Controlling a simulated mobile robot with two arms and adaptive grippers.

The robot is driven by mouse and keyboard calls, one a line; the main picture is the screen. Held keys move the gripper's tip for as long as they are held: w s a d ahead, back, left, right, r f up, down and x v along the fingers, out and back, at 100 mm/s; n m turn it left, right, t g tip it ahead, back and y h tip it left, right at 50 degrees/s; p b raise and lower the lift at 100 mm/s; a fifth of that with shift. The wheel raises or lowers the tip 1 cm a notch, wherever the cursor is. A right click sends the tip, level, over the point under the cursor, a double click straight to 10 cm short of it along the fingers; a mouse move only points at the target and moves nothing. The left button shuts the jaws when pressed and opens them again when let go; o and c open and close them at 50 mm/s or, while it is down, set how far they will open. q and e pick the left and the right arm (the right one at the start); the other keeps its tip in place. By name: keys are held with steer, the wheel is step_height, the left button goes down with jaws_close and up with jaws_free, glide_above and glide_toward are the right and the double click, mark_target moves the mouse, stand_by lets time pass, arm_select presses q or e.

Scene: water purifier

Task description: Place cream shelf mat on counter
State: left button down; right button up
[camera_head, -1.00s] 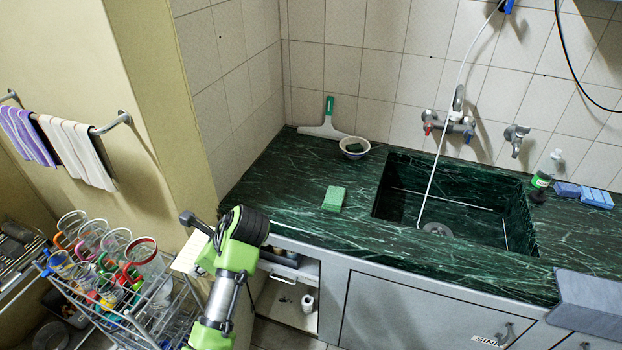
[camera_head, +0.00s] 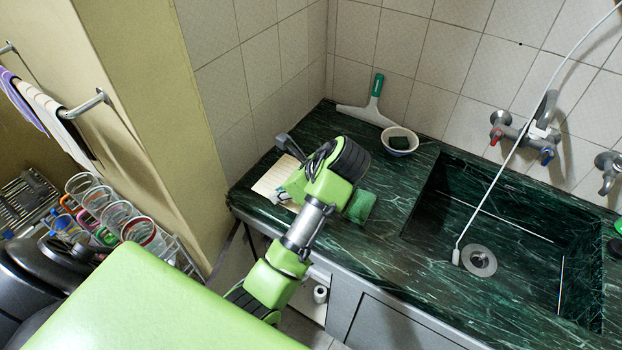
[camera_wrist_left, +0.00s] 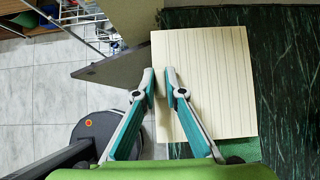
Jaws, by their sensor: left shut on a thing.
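The cream shelf mat (camera_head: 268,182) is a flat, thin-lined rectangle over the left end of the dark green marble counter (camera_head: 390,240), partly hidden by my left arm in the head view. My left gripper (camera_wrist_left: 160,78) is shut on the left edge of the mat, which also shows in the left wrist view (camera_wrist_left: 215,80). My right gripper is not in view.
A green sponge (camera_head: 361,207) lies close to the mat's right side. A squeegee (camera_head: 370,108) and a bowl (camera_head: 399,143) stand at the back wall, left of the sink (camera_head: 480,225). A glass rack (camera_head: 125,220) stands left, below the counter.

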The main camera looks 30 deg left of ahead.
mark_target(284, 180)
arm_select(q)
steer(key=w+a+f, duration=0.1)
steer(key=w, duration=0.1)
steer(key=w+a+f, duration=0.1)
steer(key=w, duration=0.1)
steer(key=w+a, duration=0.1)
steer(key=shift+w+f, duration=0.4)
steer(key=w+f, duration=0.1)
steer(key=w+a+f, duration=0.1)
steer(key=f, duration=0.1)
steer(key=w+f, duration=0.2)
steer(key=shift+w+a+f, duration=0.1)
steer(key=shift+a+f, duration=0.05)
steer(key=shift+a, duration=0.2)
steer(key=shift+w+a+f, duration=0.15)
steer(key=shift+w+f, duration=0.15)
steer(key=shift+f, duration=0.15)
step_height(284, 180, down, 2)
steer(key=shift+f, duration=0.5)
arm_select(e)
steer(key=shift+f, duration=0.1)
arm_select(q)
steer(key=shift+f, duration=0.1)
steer(key=c, duration=2.3)
jaws_free()
steer(key=shift+o, duration=1)
